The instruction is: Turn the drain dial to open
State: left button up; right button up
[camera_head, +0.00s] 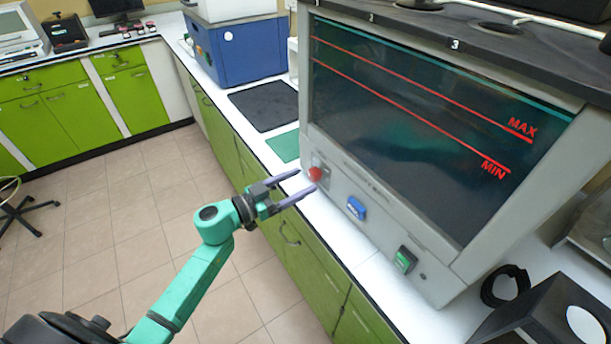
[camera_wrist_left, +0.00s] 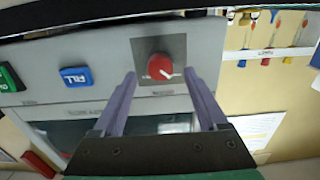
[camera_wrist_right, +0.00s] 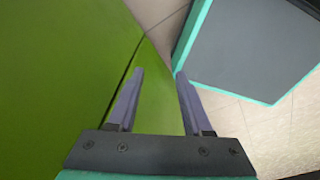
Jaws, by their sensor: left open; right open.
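The drain dial (camera_head: 315,174) is a red round knob on a grey square plate, low on the left of the front of the grey machine (camera_head: 380,205). In the left wrist view the red dial (camera_wrist_left: 160,66) has a white pointer mark and shows between and just beyond the fingertips. My left gripper (camera_head: 306,182) is open and empty, its fingers pointing at the dial from the front left. I cannot tell whether a fingertip touches the plate. My right gripper (camera_wrist_right: 157,75) is open and empty, shown only in its wrist view, facing a green cabinet front.
A blue button (camera_head: 356,208) marked FILL and a green switch (camera_head: 405,260) sit right of the dial. The tank window (camera_head: 420,110) bears red MAX and MIN lines. Green cabinets (camera_head: 290,240) stand below the white counter. A black box (camera_head: 540,310) stands at right.

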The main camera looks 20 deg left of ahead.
pick_arm(q)
jog(key=shift+x, duration=1.25)
grip_shut()
jog(key=shift+m, duration=0.4)
jog(key=m, duration=0.2)
jog(key=shift+f+m, duration=0.1)
jog(key=shift+m, duration=0.3)
jog(key=m+b, duration=0.1)
jog(key=m, duration=0.3)
jog(key=shift+f+m, duration=0.1)
jog(key=shift+m, duration=0.2)
jog(key=m+b, duration=0.2)
jog(key=m, duration=0.2)
jog(key=shift+m+b, duration=0.3)
jog(key=m+b, duration=0.2)
jog(key=m, duration=0.3)
jog(key=shift+b, duration=0.35)
